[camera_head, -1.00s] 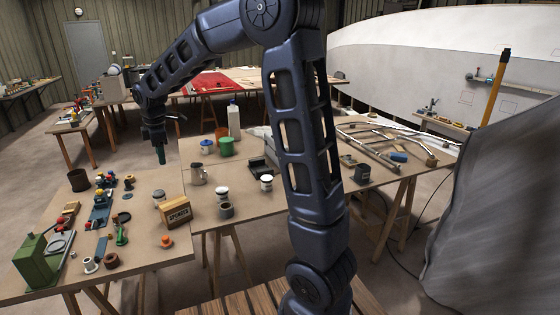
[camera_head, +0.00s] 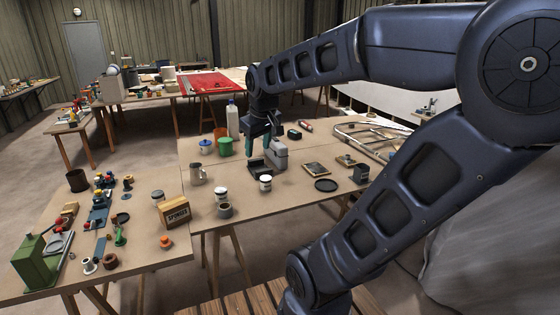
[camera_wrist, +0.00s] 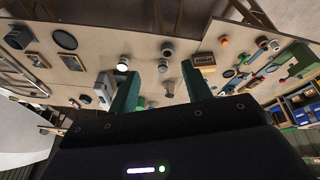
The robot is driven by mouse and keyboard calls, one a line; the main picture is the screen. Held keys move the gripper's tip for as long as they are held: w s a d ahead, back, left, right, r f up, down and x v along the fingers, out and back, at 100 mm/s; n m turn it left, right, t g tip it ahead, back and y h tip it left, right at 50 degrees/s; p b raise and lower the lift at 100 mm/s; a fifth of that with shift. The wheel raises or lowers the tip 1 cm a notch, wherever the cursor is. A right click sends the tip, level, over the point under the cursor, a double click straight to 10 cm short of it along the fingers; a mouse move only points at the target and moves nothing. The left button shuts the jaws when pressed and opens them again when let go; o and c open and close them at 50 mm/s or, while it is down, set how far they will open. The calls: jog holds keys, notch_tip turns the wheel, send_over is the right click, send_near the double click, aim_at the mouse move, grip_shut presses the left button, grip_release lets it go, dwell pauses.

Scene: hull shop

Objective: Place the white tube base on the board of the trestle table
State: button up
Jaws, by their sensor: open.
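A small white flanged piece with a hole (camera_head: 89,265), which looks like the white tube base, stands near the front of the left table, beside a brown ring (camera_head: 110,261). It also seems to show small in the wrist view (camera_wrist: 274,46). The wooden board (camera_head: 300,205) of the middle trestle table carries several jars and tools. My gripper (camera_head: 262,140) hangs above the back of this board, by a grey block-like tool (camera_head: 275,156). Its teal fingers are apart with nothing between them in the wrist view (camera_wrist: 160,88).
The left table (camera_head: 145,258) holds a green machine (camera_head: 40,261), a wooden crate (camera_head: 174,212) and an orange cap (camera_head: 165,241). The middle board's front right is bare.

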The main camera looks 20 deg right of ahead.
jog(key=s+d+f+m, duration=0.2)
jog(key=s+d+m, duration=0.2)
jog(key=s, duration=0.3)
jog(key=shift+f+t, duration=0.25)
jog(key=shift+t, duration=0.05)
jog(key=shift+s, duration=0.1)
dwell(0.8)
